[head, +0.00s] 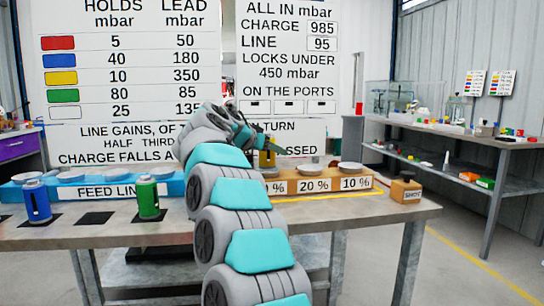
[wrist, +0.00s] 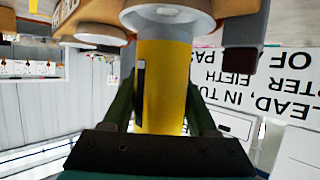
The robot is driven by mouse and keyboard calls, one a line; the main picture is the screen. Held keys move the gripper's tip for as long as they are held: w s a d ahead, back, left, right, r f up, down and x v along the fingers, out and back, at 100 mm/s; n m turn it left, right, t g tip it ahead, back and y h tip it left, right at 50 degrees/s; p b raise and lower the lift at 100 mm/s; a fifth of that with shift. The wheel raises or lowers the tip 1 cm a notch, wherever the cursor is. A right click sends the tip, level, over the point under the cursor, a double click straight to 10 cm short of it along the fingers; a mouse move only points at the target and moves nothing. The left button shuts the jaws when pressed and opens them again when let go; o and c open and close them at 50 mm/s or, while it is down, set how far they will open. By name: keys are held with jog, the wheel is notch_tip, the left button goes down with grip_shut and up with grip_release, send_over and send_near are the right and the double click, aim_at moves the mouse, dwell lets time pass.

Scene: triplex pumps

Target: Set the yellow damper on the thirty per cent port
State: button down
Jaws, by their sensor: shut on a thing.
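The yellow damper (wrist: 165,85) stands between the two dark green fingers of my gripper (wrist: 160,98), which is shut on it. The wrist view is upside down; the damper's lower end meets or nearly meets a pale round port (wrist: 168,18). I cannot tell whether it is seated. In the head view the damper (head: 267,159) looks upright over the left part of the tan port block (head: 335,186), partly hidden by my arm. The label below it is cut off to "0 %" (head: 279,188); labels "20 %" and "10 %" follow to the right, under pale ports.
A blue damper (head: 37,203) and a green damper (head: 149,199) stand on the bench (head: 115,236) at left. Behind them is the blue feed line block (head: 64,191). A small tan box (head: 405,192) sits at the right end. A wall board (head: 130,65) lists colours and values.

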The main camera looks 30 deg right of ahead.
jog(key=shift+f, duration=0.8)
jog(key=shift+f+b, duration=0.2)
jog(key=shift+b, duration=0.1)
jog(key=shift+c, duration=0.9)
grip_release()
jog(key=shift+r, duration=0.1)
jog(key=shift+r+p, duration=0.2)
jog(key=shift+p, duration=0.25)
jog(key=b+v, duration=0.2)
jog(key=v, duration=1)
jog(key=shift+f, duration=0.2)
